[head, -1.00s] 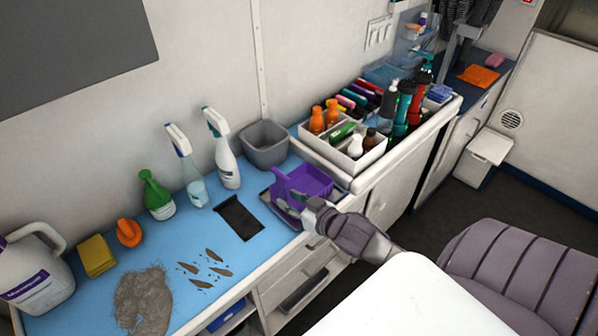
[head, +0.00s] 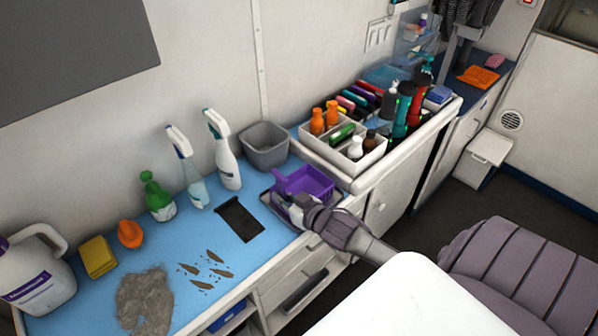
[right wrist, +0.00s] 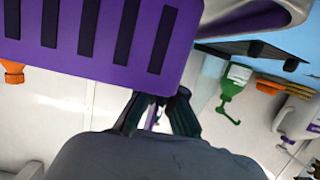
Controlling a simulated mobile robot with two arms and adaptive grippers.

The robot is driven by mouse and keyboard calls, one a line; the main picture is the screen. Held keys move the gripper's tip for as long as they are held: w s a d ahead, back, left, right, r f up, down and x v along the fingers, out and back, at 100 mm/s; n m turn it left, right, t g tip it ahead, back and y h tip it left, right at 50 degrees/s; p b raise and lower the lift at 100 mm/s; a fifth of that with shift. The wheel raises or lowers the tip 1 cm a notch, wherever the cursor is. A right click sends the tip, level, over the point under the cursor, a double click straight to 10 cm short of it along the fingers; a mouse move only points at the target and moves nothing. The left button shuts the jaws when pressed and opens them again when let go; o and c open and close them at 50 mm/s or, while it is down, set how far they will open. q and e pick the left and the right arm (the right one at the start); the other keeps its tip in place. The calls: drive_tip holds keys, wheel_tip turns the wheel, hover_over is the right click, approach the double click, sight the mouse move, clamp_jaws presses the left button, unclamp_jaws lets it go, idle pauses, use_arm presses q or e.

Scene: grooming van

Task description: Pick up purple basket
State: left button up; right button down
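The purple basket (head: 312,184) with slotted walls stands upright on a dark tray (head: 270,203) near the front edge of the blue counter. In the right wrist view the basket (right wrist: 95,40) fills the upper left, very close. My right gripper (head: 287,205) is at the basket's near left side, low by its wall. In the right wrist view its dark fingers (right wrist: 160,108) are near each other at the basket's edge, with a thin purple strip between them. Whether they press on it cannot be told. My left gripper is not in view.
A grey bin (head: 266,152) stands behind the basket, and a white caddy (head: 345,160) of bottles is to its right. Spray bottles (head: 223,160) stand along the wall.

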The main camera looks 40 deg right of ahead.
sight(280, 175)
wheel_tip(280, 175, up, 10)
drive_tip(key=shift+r, duration=0.1)
drive_tip(key=s+a+r, duration=0.3)
drive_tip(key=a, duration=0.3)
drive_tip(key=s+a+r+m+h, duration=0.1)
drive_tip(key=s+a+r, duration=0.2)
drive_tip(key=a, duration=0.4)
drive_tip(key=shift+s+a+r, duration=0.2)
drive_tip(key=shift+s+r, duration=0.15)
drive_tip(key=shift+r, duration=0.05)
idle(0.3)
drive_tip(key=shift+f, duration=0.1)
idle(0.4)
